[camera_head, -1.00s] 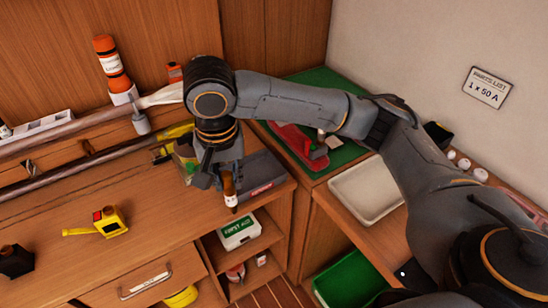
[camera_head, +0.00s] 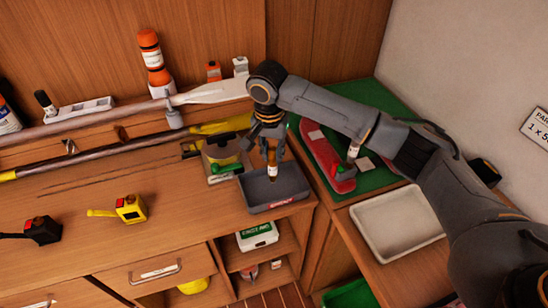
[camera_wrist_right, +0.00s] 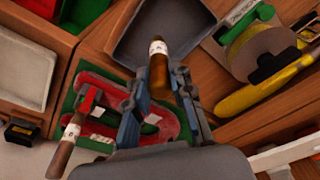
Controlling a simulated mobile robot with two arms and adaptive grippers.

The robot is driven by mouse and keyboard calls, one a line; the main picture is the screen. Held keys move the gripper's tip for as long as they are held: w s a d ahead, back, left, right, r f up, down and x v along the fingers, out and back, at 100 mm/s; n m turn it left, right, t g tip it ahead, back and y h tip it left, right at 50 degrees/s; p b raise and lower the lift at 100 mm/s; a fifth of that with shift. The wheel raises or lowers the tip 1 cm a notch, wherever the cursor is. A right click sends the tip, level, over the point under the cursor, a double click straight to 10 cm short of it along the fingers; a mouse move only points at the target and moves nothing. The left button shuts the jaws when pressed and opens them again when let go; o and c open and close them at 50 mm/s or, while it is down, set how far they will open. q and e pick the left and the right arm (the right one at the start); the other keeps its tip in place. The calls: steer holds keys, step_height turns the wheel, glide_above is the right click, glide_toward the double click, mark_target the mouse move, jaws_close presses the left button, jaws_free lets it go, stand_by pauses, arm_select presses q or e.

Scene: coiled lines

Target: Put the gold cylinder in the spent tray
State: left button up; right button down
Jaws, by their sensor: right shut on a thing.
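The gold cylinder (camera_head: 272,170), brownish with a white label band, is upright between the fingers of my right gripper (camera_head: 271,157). In the right wrist view the cylinder (camera_wrist_right: 159,78) points away from my right gripper (camera_wrist_right: 160,98), its far end over the tray floor. The grey tray (camera_head: 293,190) with a small red label, which I take as the spent tray, lies at the right end of the wooden bench. The cylinder is over or inside it; I cannot tell whether it touches the floor. My left gripper is out of view.
A red holder (camera_head: 322,157) with another banded cylinder (camera_head: 353,150) is on the green mat (camera_head: 378,100). A pale empty tray (camera_head: 398,222) stands at right. A tape dispenser (camera_head: 222,150) sits left of the grey tray. Tape measures (camera_head: 130,209) lie farther left.

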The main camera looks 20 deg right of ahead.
mark_target(273, 162)
steer(key=shift+w+d+f, duration=0.15)
steer(key=shift+w+f, duration=0.3)
steer(key=shift+f, duration=0.15)
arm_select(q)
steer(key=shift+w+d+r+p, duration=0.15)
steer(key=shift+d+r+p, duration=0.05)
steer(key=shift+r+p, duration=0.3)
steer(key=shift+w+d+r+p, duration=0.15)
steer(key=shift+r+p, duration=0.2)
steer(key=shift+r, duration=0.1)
arm_select(e)
steer(key=f, duration=0.3)
steer(key=shift+w+d+f, duration=0.1)
steer(key=shift+w+f, duration=0.1)
steer(key=shift+f, duration=0.15)
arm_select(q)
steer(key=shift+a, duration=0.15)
arm_select(e)
steer(key=shift+f, duration=0.1)
steer(key=c, duration=1.2)
jaws_free()
steer(key=shift+o, duration=0.2)
